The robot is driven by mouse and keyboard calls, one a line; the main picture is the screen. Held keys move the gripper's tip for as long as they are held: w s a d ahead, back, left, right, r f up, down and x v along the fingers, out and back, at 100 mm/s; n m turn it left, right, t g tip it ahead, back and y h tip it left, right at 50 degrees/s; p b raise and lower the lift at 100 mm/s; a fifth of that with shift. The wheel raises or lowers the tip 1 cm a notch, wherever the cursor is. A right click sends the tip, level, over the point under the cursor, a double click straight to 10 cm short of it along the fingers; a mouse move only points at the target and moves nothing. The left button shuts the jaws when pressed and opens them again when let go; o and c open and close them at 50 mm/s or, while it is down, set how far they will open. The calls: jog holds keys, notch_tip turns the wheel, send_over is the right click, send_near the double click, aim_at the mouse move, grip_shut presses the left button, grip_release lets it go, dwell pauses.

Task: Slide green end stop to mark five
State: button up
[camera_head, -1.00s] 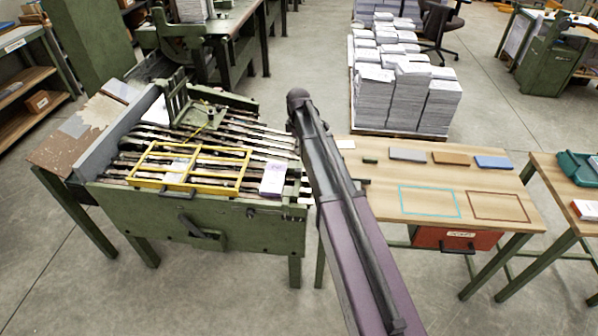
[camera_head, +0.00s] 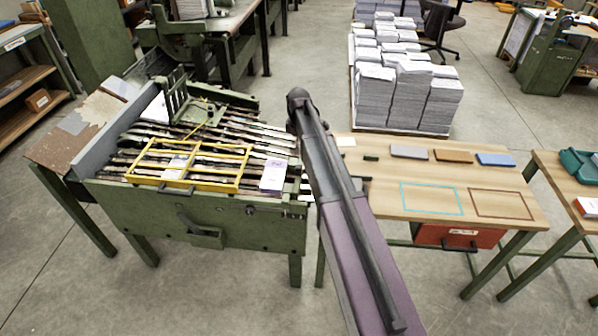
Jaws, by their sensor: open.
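The green gathering machine (camera_head: 130,205) stands at left, with a bed of several dark metal bars under a yellow frame (camera_head: 154,179). A green upright bracket (camera_head: 176,104) stands at the bed's back. A small green piece (camera_head: 294,186) sits at the bed's right end, beside a white-and-purple paper stack (camera_head: 273,176). I cannot tell which green part is the end stop, and no mark numbers are legible. My arm crosses the middle of the picture and covers the area just right of the bed. My gripper is not visible.
A pallet of paper stacks (camera_head: 405,90) stands behind. Floor in front is clear.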

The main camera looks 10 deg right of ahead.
aim_at(299, 167)
jog(key=shift+f+b, duration=5.6)
jog(key=shift+f, duration=0.25)
grip_shut()
jog(key=shift+s+d, duration=0.1)
